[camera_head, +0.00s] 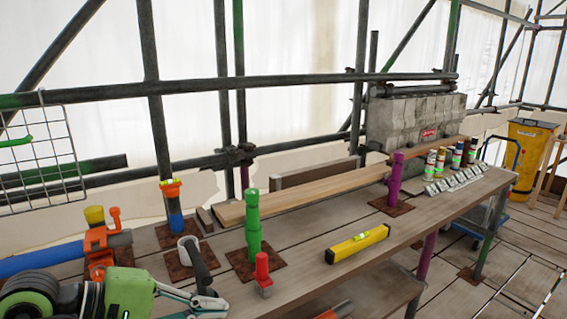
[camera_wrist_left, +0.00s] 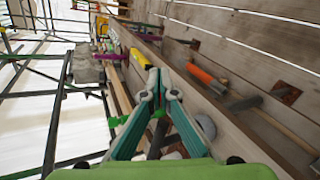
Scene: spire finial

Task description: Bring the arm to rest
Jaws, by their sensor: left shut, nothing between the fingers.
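My left gripper (camera_head: 208,303) is at the lower left of the head view, above the near left part of the wooden bench (camera_head: 318,274). Its teal and grey fingers are shut with nothing between them. In the left wrist view its fingertips (camera_wrist_left: 161,78) meet near the middle. A small red post (camera_head: 262,272) and a green post (camera_head: 253,232) stand on the bench just beyond the gripper. My right gripper is not in view.
A yellow spirit level (camera_head: 357,244) lies on the bench. A purple post (camera_head: 395,177) stands farther back, near several cans (camera_head: 440,164). A blue cylinder with an orange clamp (camera_head: 98,245) is at the left. Scaffold poles (camera_head: 253,83) run behind the bench. The bench front is mostly clear.

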